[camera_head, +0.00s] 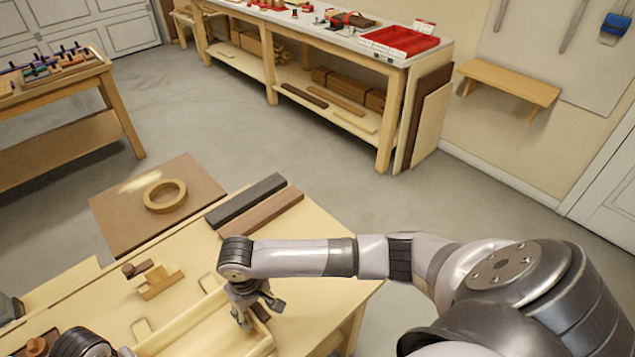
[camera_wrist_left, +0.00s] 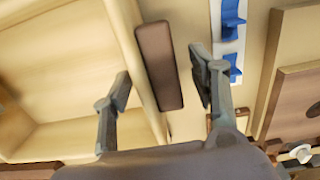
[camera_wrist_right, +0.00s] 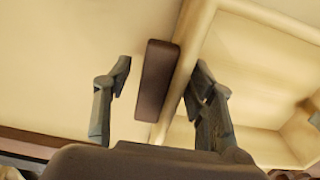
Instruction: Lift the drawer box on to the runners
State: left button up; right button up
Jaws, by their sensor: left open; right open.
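The drawer box (camera_head: 190,320) is a pale, open wooden box at the bottom of the head view, partly cut off by the frame. Its rim shows in the left wrist view (camera_wrist_left: 128,40) and the right wrist view (camera_wrist_right: 190,40). My right gripper (camera_head: 258,312) is open at the box's right end. In the right wrist view its fingers straddle the box wall and a dark brown bar (camera_wrist_right: 155,85) beside it. My left gripper (camera_wrist_left: 160,85) is open, its fingers on either side of the opposite wall and a similar dark bar (camera_wrist_left: 158,65). I cannot make out the runners.
The pale bench (camera_head: 310,275) carries a dark and a brown strip (camera_head: 262,212) and a small wooden fixture (camera_head: 158,280). A brown board with a ring (camera_head: 165,196) lies beyond. Blue pieces (camera_wrist_left: 232,30) lie right of the left gripper. Open floor lies behind the bench.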

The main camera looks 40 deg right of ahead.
pick_arm(q)
jog(key=o, duration=0.4)
pick_arm(e)
jog(key=shift+o, duration=0.3)
jog(key=o, duration=0.5)
pick_arm(q)
jog(key=shift+a+r+p, duration=0.45)
jog(key=shift+a+r, duration=0.05)
jog(key=shift+r, duration=0.35)
jog(key=shift+a+r+p, duration=0.5)
jog(key=shift+r, duration=0.3)
jog(key=shift+a+r+p, duration=0.45)
jog(key=shift+a+r, duration=0.05)
jog(key=shift+r, duration=0.35)
pick_arm(e)
jog(key=shift+r, duration=1.4)
pick_arm(q)
jog(key=shift+r, duration=0.1)
pick_arm(e)
jog(key=shift+r, duration=0.1)
